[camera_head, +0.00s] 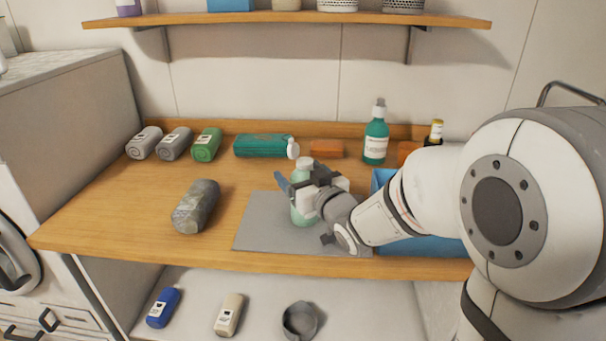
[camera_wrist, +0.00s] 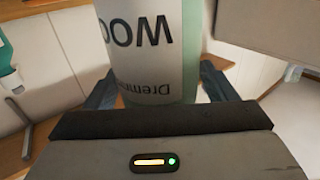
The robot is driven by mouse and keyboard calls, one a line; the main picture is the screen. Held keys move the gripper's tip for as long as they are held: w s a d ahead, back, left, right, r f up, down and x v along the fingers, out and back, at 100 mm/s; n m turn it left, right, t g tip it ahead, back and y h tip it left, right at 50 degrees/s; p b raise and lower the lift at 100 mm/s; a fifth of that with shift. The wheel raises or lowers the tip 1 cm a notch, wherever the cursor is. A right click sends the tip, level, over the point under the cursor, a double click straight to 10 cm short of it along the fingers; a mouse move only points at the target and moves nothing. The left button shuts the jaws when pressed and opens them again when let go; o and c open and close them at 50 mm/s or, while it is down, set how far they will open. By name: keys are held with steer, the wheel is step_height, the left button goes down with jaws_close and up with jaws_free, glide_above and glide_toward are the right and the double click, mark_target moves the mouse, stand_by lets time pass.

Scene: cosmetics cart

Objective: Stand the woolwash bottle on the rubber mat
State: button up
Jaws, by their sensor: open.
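The woolwash bottle (camera_head: 302,212) is pale green with a light cap and stands upright on the grey rubber mat (camera_head: 262,234). In the wrist view its white label (camera_wrist: 150,50) fills the upper middle, with "WOO" upside down. My gripper (camera_head: 303,188) is at the bottle's upper part, reaching in from the right. Its open fingers (camera_wrist: 157,88) lie on either side of the bottle; whether they touch it I cannot tell. My wrist hides part of the mat's right side.
A blue bin (camera_head: 428,246) stands right of the mat, partly behind my arm. A grey roll (camera_head: 196,206) lies left of the mat. The counter's front left is clear.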

steer(key=shift+r, duration=0.2)
steer(key=b+v, duration=0.5)
steer(key=v, duration=0.7)
